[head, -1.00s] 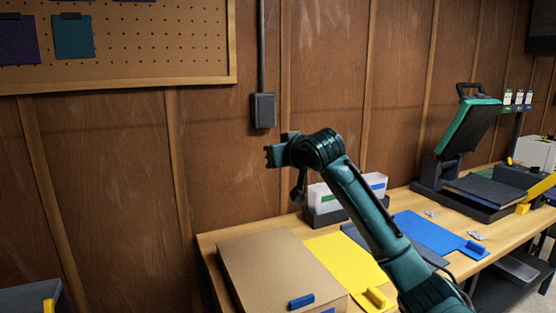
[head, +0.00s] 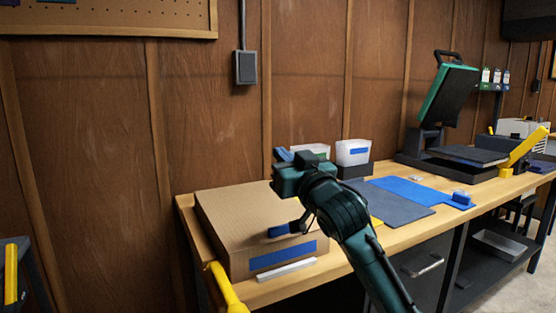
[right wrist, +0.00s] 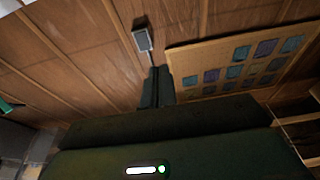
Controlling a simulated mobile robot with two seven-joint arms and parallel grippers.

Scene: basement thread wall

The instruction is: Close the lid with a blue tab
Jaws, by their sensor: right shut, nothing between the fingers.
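The brown cardboard box (head: 235,210) stands on the left end of the bench in the head view. Its top looks flat, lying level on the walls. A blue tab (head: 290,228) sits at the top front edge, partly behind my right arm, and a blue label (head: 282,255) is on the front face. My right gripper (head: 283,157) is shut and empty, above the box's back right part and apart from the tab. In the right wrist view its fingers (right wrist: 157,87) are together, pointing toward the wall. My left gripper is not in view.
White bins (head: 353,152) stand behind. A press with a raised green lid (head: 447,95) stands farther right. A yellow handle (head: 226,290) is at the box's front left.

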